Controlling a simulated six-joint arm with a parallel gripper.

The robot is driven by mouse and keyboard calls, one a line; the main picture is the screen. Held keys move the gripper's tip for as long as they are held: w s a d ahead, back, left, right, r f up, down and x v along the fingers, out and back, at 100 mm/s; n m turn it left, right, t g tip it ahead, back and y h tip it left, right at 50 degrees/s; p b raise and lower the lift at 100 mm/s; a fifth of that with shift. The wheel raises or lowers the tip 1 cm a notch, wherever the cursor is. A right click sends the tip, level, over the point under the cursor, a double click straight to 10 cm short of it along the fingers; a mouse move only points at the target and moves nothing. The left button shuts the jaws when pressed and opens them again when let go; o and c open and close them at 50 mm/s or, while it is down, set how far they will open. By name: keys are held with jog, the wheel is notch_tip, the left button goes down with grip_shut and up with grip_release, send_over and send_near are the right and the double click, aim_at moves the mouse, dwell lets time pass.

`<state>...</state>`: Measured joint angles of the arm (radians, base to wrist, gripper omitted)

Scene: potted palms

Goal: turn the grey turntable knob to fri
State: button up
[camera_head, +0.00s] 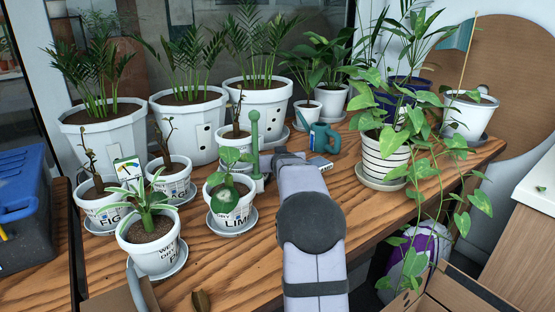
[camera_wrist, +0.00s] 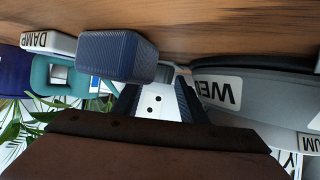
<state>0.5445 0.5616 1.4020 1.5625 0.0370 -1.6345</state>
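My gripper (camera_head: 290,157) reaches in from the front over the table, seen from behind in the head view. In the wrist view my gripper (camera_wrist: 158,80) has two dark fingers spread apart, with a white surface with dark dots showing through the gap. A blue-grey ribbed block (camera_wrist: 118,55) is close at the left finger; I cannot tell whether it is a finger pad or another thing. A dark grey curved body (camera_wrist: 250,85) with a white label reading "WE" is close on the right. I cannot tell whether it is the turntable. No knob shows clearly in the head view.
Several white pots stand left of my arm, the "LIM" pot (camera_head: 231,205) nearest. A green post (camera_head: 255,150) stands beside my gripper. A teal watering can (camera_head: 323,138) and a striped pot (camera_head: 385,158) are to the right. A white "DAMP" box (camera_wrist: 48,42) shows left.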

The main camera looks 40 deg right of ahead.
jog(key=shift+o, duration=0.2)
jog(key=shift+d+n+y+p, duration=0.1)
jog(key=shift+n+y+p, duration=0.3)
jog(key=shift+p, duration=0.25)
jog(key=shift+s+d+r+n+t+y+p, duration=0.15)
jog(key=shift+n+t+y+p, duration=0.3)
jog(key=shift+p, duration=0.6)
jog(key=n+y+p, duration=0.1)
jog(key=p, duration=0.2)
jog(key=shift+r+y, duration=0.15)
jog(key=shift+y, duration=0.1)
jog(key=n+y+p, duration=0.1)
jog(key=p, duration=0.5)
jog(key=shift+d+n+t, duration=0.1)
jog(key=shift+n+t, duration=0.15)
jog(key=y+p, duration=0.1)
jog(key=p, duration=0.2)
jog(key=shift+s+n, duration=0.1)
jog(key=shift+n, duration=0.2)
